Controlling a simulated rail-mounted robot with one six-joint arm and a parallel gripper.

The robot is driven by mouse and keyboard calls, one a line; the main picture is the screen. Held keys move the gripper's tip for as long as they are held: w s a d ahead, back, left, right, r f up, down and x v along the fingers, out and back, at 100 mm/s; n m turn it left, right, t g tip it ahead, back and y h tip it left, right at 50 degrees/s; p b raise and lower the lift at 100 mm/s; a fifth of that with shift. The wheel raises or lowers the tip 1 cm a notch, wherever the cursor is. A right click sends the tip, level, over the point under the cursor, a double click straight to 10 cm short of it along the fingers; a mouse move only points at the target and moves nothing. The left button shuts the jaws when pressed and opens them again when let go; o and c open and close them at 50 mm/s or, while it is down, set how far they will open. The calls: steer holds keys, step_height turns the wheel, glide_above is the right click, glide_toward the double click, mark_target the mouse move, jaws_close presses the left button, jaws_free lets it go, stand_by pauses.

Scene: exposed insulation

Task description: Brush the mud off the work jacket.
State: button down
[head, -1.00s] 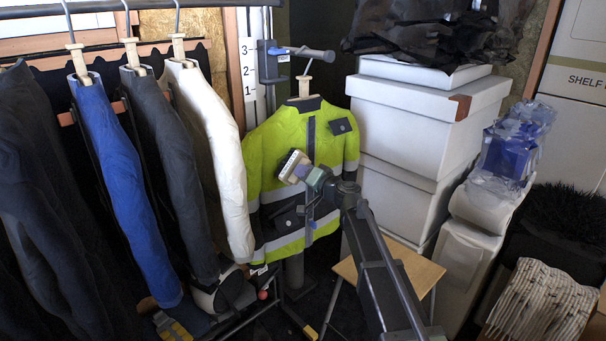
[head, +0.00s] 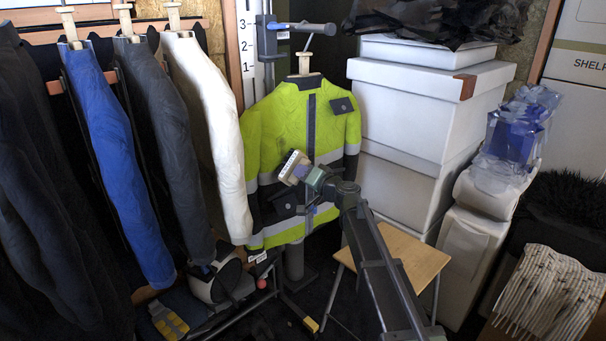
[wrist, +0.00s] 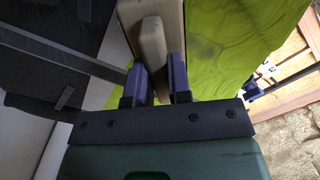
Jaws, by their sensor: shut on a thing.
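The work jacket (head: 285,125) is yellow-green with dark panels and grey bands. It hangs upright on a hanger from a stand. My gripper (head: 320,180) is in front of the jacket's middle and is shut on a brush (head: 293,167) with a pale head. In the wrist view, the brush's beige handle (wrist: 153,48) sits between the two blue fingers of my gripper (wrist: 158,82). The yellow-green jacket (wrist: 238,40) lies behind it, with a faint darker smudge near the brush. I cannot tell whether the bristles touch the cloth. The brush and arm hide part of the jacket front.
A blue garment (head: 115,150), a grey one (head: 170,140) and a white one (head: 212,125) hang close on the left. White boxes (head: 425,110) are stacked on the right. A small wooden stool (head: 410,262) stands below them, behind my arm.

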steer(key=v, duration=0.6)
stand_by(0.3)
steer(key=v, duration=0.3)
stand_by(0.3)
steer(key=shift+r, duration=0.1)
